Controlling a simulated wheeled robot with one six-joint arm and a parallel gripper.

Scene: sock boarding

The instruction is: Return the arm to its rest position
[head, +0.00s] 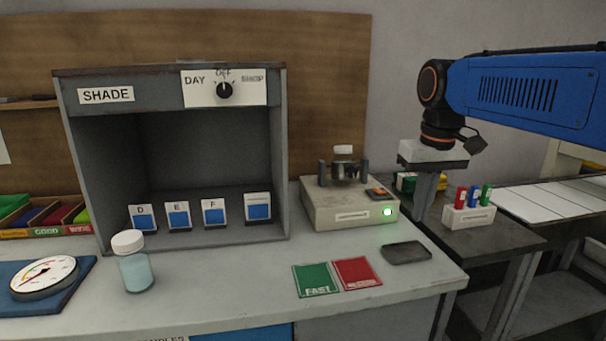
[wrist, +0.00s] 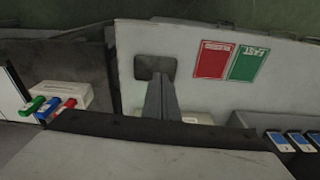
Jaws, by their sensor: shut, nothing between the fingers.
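My gripper (head: 421,215) hangs from my blue arm at the right of the head view, pointing down. Its fingers are together with nothing between them.
A tube rack (head: 468,216) stands right of the gripper. A tester with a green light (head: 345,215), the dark tray (head: 406,253), and green (head: 316,279) and red (head: 357,272) cards are left. The shade box (head: 75,150) and bottle (head: 135,265) are farther left.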

